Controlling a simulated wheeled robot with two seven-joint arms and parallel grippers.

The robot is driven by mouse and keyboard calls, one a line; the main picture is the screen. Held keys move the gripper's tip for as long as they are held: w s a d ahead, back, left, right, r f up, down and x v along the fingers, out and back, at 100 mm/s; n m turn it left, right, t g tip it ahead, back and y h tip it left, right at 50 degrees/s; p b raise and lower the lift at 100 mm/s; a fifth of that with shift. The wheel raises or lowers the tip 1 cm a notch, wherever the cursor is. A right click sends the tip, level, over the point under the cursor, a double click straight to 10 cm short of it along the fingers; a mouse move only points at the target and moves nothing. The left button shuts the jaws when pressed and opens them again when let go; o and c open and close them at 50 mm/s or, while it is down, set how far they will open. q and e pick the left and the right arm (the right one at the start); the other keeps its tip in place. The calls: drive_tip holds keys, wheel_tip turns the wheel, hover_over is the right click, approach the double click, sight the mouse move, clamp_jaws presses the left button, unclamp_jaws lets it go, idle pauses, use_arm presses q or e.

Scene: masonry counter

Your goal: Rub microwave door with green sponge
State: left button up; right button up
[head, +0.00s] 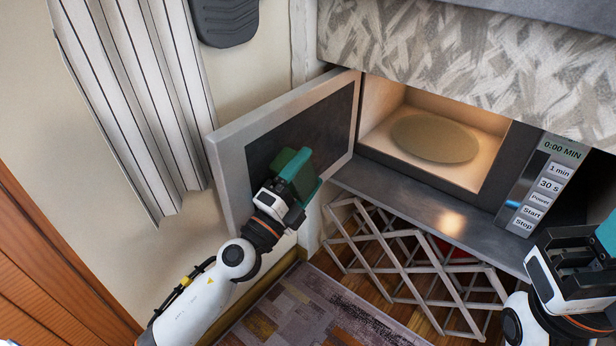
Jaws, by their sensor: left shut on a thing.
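The microwave door (228,158) is swung open to the left, its dark inner panel facing me. My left gripper (300,168) is in front of this inner panel and shut on the green sponge (283,157). The sponge is mostly hidden by the teal fingers. I cannot tell whether it touches the door. The microwave (480,205) is open, with a lit, empty interior and a round turntable plate (434,138). My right gripper (603,240) is at the right edge, below the control panel, with its fingertips cut off by the frame.
A folding lattice rack (400,262) stands on the wooden floor below the microwave. A patterned rug (310,315) lies at the front. A white ribbed panel (140,90) and a dark grey object (225,18) are on the left wall. A patterned front hangs above the microwave.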

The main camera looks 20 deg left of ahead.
use_arm(q)
drive_tip(key=shift+w, duration=0.15)
drive_tip(key=shift+w+d, duration=1.3)
drive_tip(key=shift+w, duration=2.25)
drive_tip(key=shift+s+a, duration=0.5)
drive_tip(key=shift+s, duration=0.7)
drive_tip(key=shift+s+a, duration=0.45)
drive_tip(key=shift+s, duration=0.8)
drive_tip(key=shift+s+a, duration=0.5)
drive_tip(key=shift+s, duration=0.7)
drive_tip(key=s+d+p, duration=0.1)
drive_tip(key=s+d, duration=0.1)
drive_tip(key=d, duration=0.3)
drive_tip(key=shift+d, duration=0.4)
drive_tip(key=shift+s+d, duration=0.25)
drive_tip(key=shift+d, duration=0.45)
drive_tip(key=shift+s+d, duration=0.25)
drive_tip(key=shift+d, duration=0.45)
